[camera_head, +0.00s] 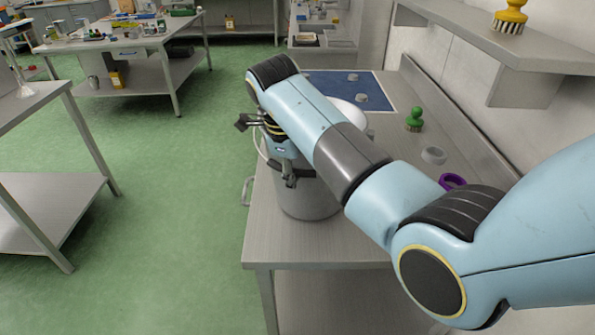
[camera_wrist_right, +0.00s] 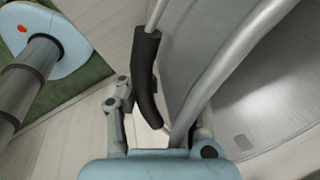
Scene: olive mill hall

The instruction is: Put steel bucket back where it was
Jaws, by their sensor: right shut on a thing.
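The steel bucket (camera_head: 308,202) is at the left edge of the steel table in the head view, partly hidden behind my right arm. It looks upright; I cannot tell whether its base touches the tabletop. My right gripper (camera_head: 272,160) is at the bucket's near left side. In the right wrist view, my right gripper (camera_wrist_right: 162,128) is shut on the bucket's handle, with its black grip (camera_wrist_right: 146,78) between the fingers. The bucket's curved wall (camera_wrist_right: 200,65) fills the right of that view. My left gripper is not in view.
The steel table (camera_head: 272,238) holds a blue mat (camera_head: 378,92), a green object (camera_head: 414,119), a grey ring (camera_head: 433,155) and a purple ring (camera_head: 452,181). A wall shelf (camera_head: 500,45) with a yellow-handled brush (camera_head: 510,17) overhangs it.

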